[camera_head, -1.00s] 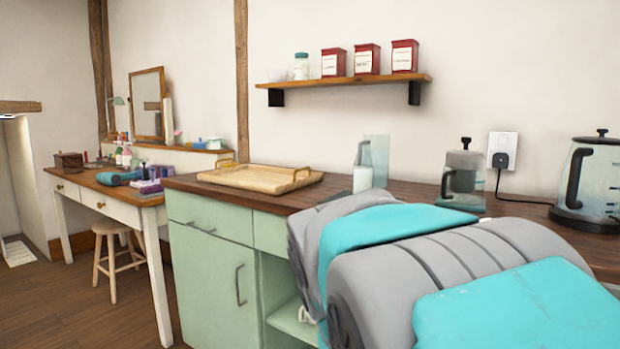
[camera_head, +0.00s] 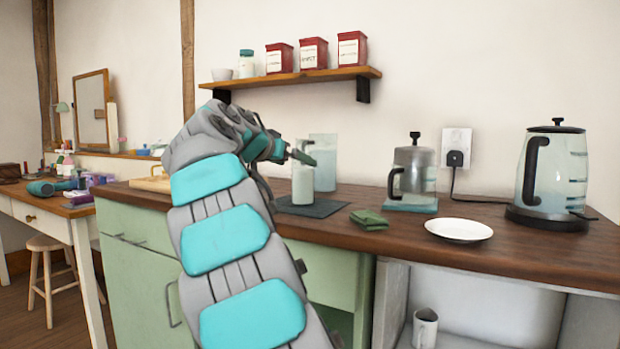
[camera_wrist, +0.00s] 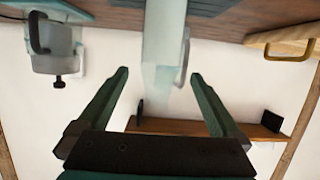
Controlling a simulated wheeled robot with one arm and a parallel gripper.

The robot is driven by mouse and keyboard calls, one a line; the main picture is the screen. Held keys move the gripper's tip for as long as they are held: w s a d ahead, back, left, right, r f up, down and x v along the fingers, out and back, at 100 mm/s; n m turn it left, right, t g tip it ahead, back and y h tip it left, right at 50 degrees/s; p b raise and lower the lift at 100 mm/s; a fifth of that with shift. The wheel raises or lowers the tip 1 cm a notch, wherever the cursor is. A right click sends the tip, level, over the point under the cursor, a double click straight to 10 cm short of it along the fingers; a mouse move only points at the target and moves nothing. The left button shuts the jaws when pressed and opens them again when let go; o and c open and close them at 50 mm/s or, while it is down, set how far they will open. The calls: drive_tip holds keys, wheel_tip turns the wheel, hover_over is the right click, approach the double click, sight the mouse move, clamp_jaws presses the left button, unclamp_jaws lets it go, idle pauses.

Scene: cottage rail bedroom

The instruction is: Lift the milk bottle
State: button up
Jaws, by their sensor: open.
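The milk bottle (camera_head: 303,186) stands upright on a dark mat (camera_head: 325,208) on the wooden counter, its lower part pale and its upper part hidden behind my gripper (camera_head: 303,156). A taller clear glass vessel (camera_head: 324,165) stands right behind it. In the wrist view, which is upside down, a pale glass shape, apparently the milk bottle (camera_wrist: 162,35), shows between the two fingers of my gripper (camera_wrist: 160,75). The fingers are apart and hold nothing. I cannot tell how far the bottle reaches in between them.
A glass coffee press (camera_head: 414,172), a green cloth (camera_head: 369,219), a white plate (camera_head: 458,229) and a kettle (camera_head: 553,178) stand to the right on the counter. A wooden tray (camera_head: 152,183) lies left. A shelf (camera_head: 310,77) with tins hangs above.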

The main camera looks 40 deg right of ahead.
sight(308, 168)
drive_tip(key=shift+w+d+f, duration=0.1)
drive_tip(key=shift+w+d, duration=0.2)
drive_tip(key=shift+d, duration=0.3)
drive_tip(key=shift+w+d, duration=0.3)
drive_tip(key=shift+d, duration=0.3)
drive_tip(key=shift+f+x, duration=0.2)
drive_tip(key=shift+x, duration=1.25)
drive_tip(key=shift+f+x, duration=0.2)
drive_tip(key=shift+x, duration=1.2)
drive_tip(key=shift+a, duration=0.1)
clamp_jaws()
drive_tip(key=shift+s, duration=0.1)
